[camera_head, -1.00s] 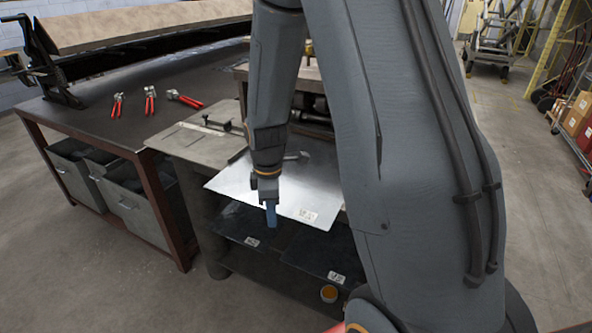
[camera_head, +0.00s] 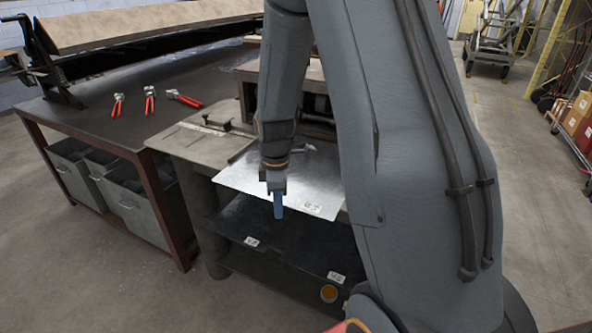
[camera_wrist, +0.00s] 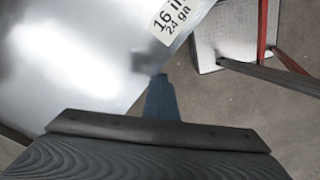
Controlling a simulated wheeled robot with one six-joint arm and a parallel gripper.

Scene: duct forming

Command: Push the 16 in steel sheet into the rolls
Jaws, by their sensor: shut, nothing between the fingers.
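The 16 in steel sheet (camera_head: 290,183) is a shiny flat plate lying on the bench in front of the rolls, with its near edge overhanging. Its label reads "16 in 24 ga" in the wrist view, where the sheet (camera_wrist: 75,60) fills the upper left. My gripper (camera_head: 278,208) has blue fingers, is shut and empty, and points down at the sheet's near edge. In the wrist view the blue fingertips (camera_wrist: 159,85) overlap the sheet's edge; I cannot tell whether they touch it. The rolls (camera_head: 318,112) are behind the sheet, partly hidden by my arm.
Two dark labelled sheets (camera_head: 318,250) lie on the shelf below. The dark table (camera_head: 100,125) at left holds several red-handled tools (camera_head: 150,100), with grey bins (camera_head: 140,205) beneath. Floor at far left is free.

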